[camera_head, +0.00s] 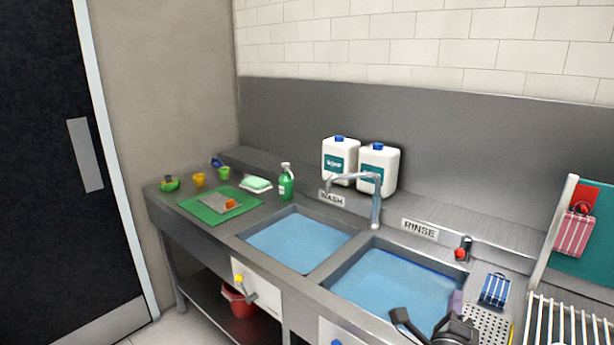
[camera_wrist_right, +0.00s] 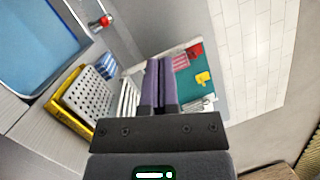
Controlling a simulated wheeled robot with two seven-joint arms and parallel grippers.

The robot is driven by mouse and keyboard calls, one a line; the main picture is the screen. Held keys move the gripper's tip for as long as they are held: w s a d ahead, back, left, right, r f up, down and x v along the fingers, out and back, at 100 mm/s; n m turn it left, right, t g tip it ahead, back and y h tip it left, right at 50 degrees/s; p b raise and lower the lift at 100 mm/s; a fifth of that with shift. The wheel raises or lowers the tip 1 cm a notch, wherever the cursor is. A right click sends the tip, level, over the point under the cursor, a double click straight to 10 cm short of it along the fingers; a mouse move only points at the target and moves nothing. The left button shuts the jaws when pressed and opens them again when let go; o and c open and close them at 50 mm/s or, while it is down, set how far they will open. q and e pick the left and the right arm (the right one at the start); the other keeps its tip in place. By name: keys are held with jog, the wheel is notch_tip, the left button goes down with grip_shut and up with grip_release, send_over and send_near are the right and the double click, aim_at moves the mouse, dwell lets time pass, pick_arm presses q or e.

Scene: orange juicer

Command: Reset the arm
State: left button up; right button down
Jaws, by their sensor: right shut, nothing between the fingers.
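My right gripper (camera_head: 402,318) shows as a dark shape at the bottom edge of the head view, over the front of the rinse basin. In the right wrist view its two fingers (camera_wrist_right: 160,88) are side by side and closed, with nothing held between them. My left gripper is not in view.
The rinse basin (camera_head: 390,285) and wash basin (camera_head: 298,242) hold blue water, with a faucet (camera_head: 375,205) between them. A perforated tray (camera_head: 488,328) and white rack (camera_head: 570,325) stand at right. Soap jugs (camera_head: 378,172), a green bottle (camera_head: 286,184) and a green mat (camera_head: 190,206) occupy the counter.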

notch_tip(320, 180, up, 18)
jog(key=w+n+t+y, duration=0.3)
jog(key=n+t+y, duration=0.4)
jog(key=n, duration=0.6)
notch_tip(320, 180, down, 26)
jog(key=s+a+n+g+y+b, duration=0.1)
jog(key=a+n+g+b, duration=0.1)
jog(key=n+g, duration=1.15)
jog(key=s+a+f+n+g+b, duration=0.1)
jog(key=s+f+b, duration=0.1)
jog(key=s+f, duration=0.65)
jog(key=s+a+f+n+g+b, duration=0.15)
jog(key=s+f, duration=0.25)
jog(key=f, duration=0.9)
jog(key=s+a+f+g+b, duration=0.1)
jog(key=s+f+g, duration=0.2)
jog(key=s, duration=0.9)
jog(key=s+a+f+g+b, duration=0.1)
jog(key=s+a+f+g, duration=0.1)
jog(key=s+f, duration=0.7)
jog(key=s+a+f+g+y+b, duration=0.1)
jog(key=s+f+g, duration=0.2)
jog(key=s, duration=1.3)
notch_tip(320, 180, down, 4)
jog(key=shift+a+r+g+b, duration=0.15)
jog(key=shift+a+g+b, duration=0.15)
